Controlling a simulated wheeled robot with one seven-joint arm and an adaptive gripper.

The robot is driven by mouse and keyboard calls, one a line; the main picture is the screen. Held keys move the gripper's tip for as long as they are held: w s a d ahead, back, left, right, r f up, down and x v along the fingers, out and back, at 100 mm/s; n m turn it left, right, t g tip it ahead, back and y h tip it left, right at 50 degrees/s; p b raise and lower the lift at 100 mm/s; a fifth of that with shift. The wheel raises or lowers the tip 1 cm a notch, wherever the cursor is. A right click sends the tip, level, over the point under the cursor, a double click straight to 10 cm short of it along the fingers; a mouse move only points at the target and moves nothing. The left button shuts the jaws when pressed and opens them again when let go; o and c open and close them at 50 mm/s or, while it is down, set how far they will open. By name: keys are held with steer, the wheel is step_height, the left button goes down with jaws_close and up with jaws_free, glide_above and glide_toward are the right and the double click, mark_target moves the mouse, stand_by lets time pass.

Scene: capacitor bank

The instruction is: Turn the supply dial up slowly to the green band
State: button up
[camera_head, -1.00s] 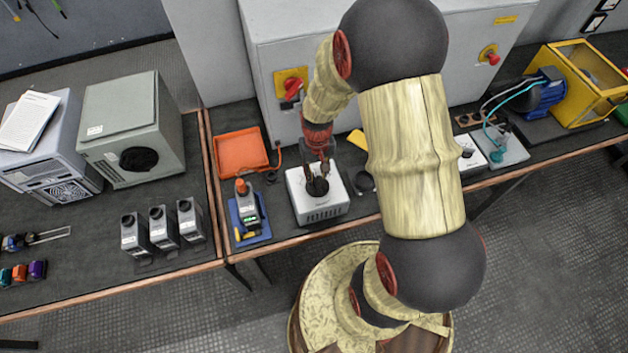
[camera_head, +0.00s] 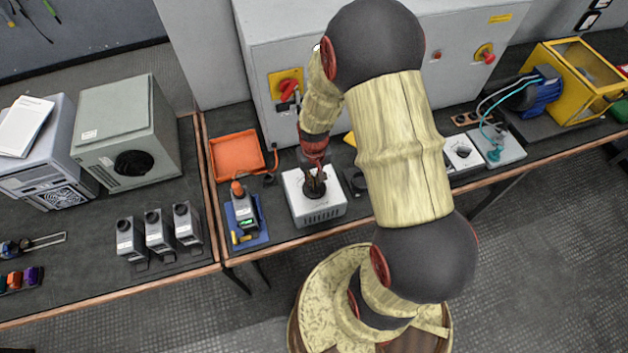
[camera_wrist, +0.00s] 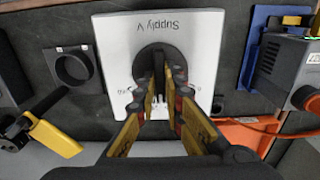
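The supply unit (camera_head: 316,213) is a white-topped box on the bench. In the wrist view its white face (camera_wrist: 205,40) carries the words "Supply V". The black supply dial (camera_head: 315,189) sits on that face and also shows in the wrist view (camera_wrist: 158,54). My gripper (camera_head: 315,180) points down at the dial. In the wrist view its two fingers (camera_wrist: 162,78) come together on the dial's raised grip, one on each side. The fingers hide part of the dial and its scale, so I cannot make out the pointer or a green band.
Left of the unit stand a grey device on a blue base (camera_head: 262,236) and an orange tray (camera_head: 237,156). A black ring holder (camera_wrist: 74,67) and a yellow-handled tool (camera_wrist: 52,137) lie on its other side. A grey cabinet with a red switch (camera_head: 287,88) stands behind.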

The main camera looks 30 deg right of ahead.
jaws_close()
steer(key=shift+m+p, duration=0.55)
steer(key=shift+m, duration=2.35)
steer(key=o, duration=0.6)
jaws_free()
steer(key=shift+c, duration=0.2)
step_height(320, 180, up, 12)
